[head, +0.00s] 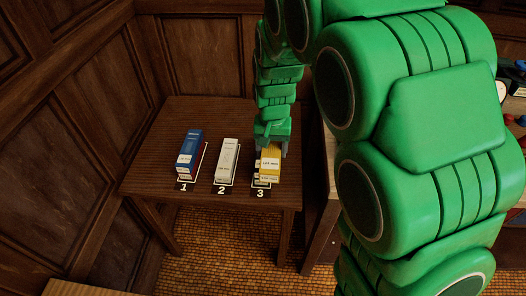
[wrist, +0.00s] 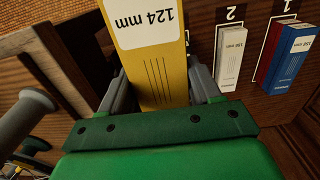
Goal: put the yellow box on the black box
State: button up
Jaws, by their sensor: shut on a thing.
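The yellow box (head: 270,153) is at place 3 on the small table, with a white label on its end. My gripper (head: 272,143) is shut on it from above. In the wrist view the yellow box (wrist: 158,78) sits between the two grey fingers (wrist: 160,90), its label reading 124 mm. Just below the yellow box in the head view are more white labels, partly hidden by it. I cannot make out a black box clearly, nor whether the yellow box touches anything beneath.
The dark wooden table (head: 222,115) also holds a blue box (head: 190,142) at place 1, with a red part beside or under it, and a pale box (head: 227,155) at place 2. The table's back is clear. Another bench with items stands to the right, behind my arm.

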jog(key=shift+d+r, duration=0.15)
jog(key=shift+d, duration=0.2)
jog(key=shift+w, duration=0.15)
jog(key=w+a+f, duration=0.1)
jog(key=w, duration=0.1)
jog(key=w+f, duration=0.1)
jog(key=w, duration=0.2)
jog(key=w+a+f, duration=0.1)
jog(key=w+f, duration=0.1)
jog(key=w, duration=0.1)
jog(key=shift+a, duration=0.3)
jog(key=w+f, duration=0.2)
jog(key=w+a+f, duration=0.1)
jog(key=w+f, duration=0.1)
jog(key=f, duration=0.1)
jog(key=shift+w+a+f, duration=0.1)
jog(key=shift+w+a, duration=0.05)
jog(key=shift+w, duration=0.05)
jog(key=shift+w+a+f, duration=0.1)
jog(key=shift+w+f, duration=0.2)
jog(key=shift+f, duration=1.55)
jog(key=shift+f, duration=0.1)
jog(key=o, duration=1.2)
